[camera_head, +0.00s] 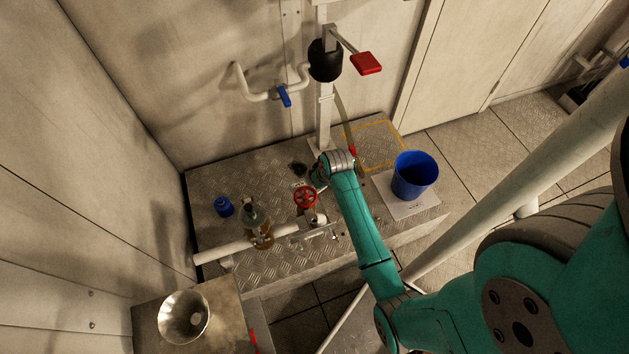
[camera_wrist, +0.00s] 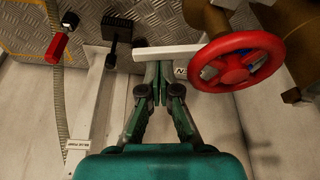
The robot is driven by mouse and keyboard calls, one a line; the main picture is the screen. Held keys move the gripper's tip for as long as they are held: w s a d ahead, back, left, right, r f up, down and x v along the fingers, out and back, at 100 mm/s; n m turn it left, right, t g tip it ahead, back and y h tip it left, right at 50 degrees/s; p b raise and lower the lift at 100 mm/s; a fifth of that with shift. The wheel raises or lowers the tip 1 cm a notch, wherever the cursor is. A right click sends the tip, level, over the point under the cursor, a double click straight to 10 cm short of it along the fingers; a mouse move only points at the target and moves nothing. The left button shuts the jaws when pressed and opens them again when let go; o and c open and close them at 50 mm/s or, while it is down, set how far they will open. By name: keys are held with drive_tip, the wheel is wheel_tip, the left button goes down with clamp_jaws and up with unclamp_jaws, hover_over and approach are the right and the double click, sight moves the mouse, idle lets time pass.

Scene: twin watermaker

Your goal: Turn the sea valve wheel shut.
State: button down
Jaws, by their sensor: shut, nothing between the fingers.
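A white flat bar (camera_wrist: 168,52) runs left from beside the wheel, just beyond the fingertips. I cannot tell if they touch the bar. In the head view the fingers are not clearly visible.
A blue bucket (camera_head: 413,176) stands right of my arm. A hose with a red end (camera_wrist: 60,45) hangs near a post. A metal bowl (camera_head: 184,317) is at lower left.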

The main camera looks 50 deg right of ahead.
drive_tip(key=shift+s+a+m+g+h, duration=0.5)
drive_tip(key=shift+s+a+m, duration=0.35)
drive_tip(key=shift+a+m, duration=1.2)
drive_tip(key=shift+s+a+m+g+h, duration=0.45)
drive_tip(key=shift+s+a+m+g, duration=0.6)
drive_tip(key=shift+m, duration=1.75)
drive_tip(key=shift+s+a+m+g+h, duration=0.15)
drive_tip(key=shift+s+a+m+h, duration=0.45)
drive_tip(key=shift+a+m, duration=1.55)
drive_tip(key=shift+d+m, duration=0.2)
drive_tip(key=shift+m, duration=0.1)
